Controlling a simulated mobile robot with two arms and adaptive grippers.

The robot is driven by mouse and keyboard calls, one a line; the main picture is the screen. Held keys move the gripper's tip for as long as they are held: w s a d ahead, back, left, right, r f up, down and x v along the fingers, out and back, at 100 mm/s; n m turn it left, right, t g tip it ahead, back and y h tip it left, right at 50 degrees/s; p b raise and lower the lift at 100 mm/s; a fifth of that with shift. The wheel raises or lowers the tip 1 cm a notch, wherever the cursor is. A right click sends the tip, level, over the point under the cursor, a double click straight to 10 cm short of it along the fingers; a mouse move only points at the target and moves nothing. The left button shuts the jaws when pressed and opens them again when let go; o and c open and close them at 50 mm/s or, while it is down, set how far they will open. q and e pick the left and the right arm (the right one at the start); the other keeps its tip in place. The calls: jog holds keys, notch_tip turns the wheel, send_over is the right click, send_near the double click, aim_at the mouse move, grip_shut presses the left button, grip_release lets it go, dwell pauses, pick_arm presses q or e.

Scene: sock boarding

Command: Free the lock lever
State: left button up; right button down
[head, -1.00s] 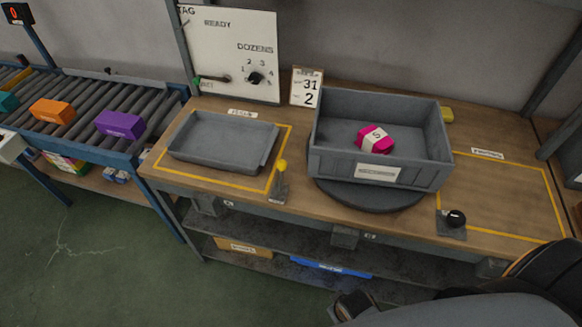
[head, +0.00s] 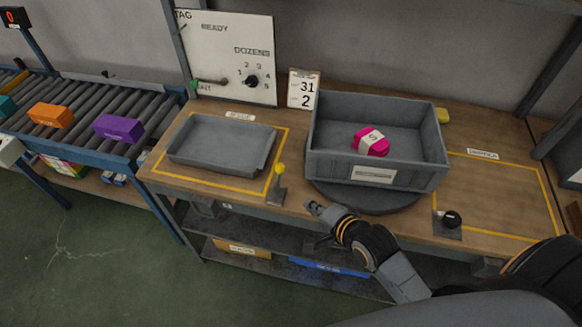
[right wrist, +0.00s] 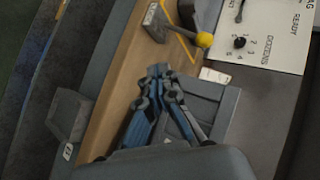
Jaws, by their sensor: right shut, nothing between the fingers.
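A lever with a yellow knob (head: 279,170) stands upright on a grey bracket at the bench's front edge, beside the left yellow outline. In the right wrist view the yellow knob (right wrist: 204,40) is beyond my fingertips and a little to the right. A second lever with a black knob (head: 452,219) sits on a grey plate at the right outline. I cannot tell which one is the lock lever. My right gripper (head: 313,207) is shut and empty, in front of the turntable, right of the yellow knob and apart from it. It also shows in the right wrist view (right wrist: 158,73).
A grey bin (head: 375,172) with a pink bundle (head: 371,142) stands on a round turntable (head: 366,199). A shallow grey tray (head: 221,142) lies in the left outline. The right outlined area is mostly clear. A white board (head: 226,55) stands behind.

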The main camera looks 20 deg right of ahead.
aim_at(279, 179)
jog(key=shift+w+d+r+m+t+y, duration=0.1)
jog(key=shift+w+d+r+m+t, duration=0.25)
jog(key=shift+w+m, duration=0.55)
jog(key=shift+w+d+r+m+t+y, duration=0.1)
jog(key=shift+w+r+m+t, duration=0.5)
jog(key=shift+m, duration=0.55)
jog(key=shift+w+d+r+m+t+y, duration=0.1)
jog(key=shift+w+d+r+m+t, duration=0.15)
jog(key=shift+w+r+m+t, duration=0.55)
jog(key=shift+f+m+g, duration=0.25)
jog(key=shift+f+g, duration=0.1)
jog(key=p+x, duration=0.1)
jog(key=x, duration=0.8)
jog(key=shift+w+a+f, duration=0.15)
jog(key=shift+w+f, duration=0.05)
jog(key=shift+w, duration=0.1)
jog(key=shift+s, duration=0.1)
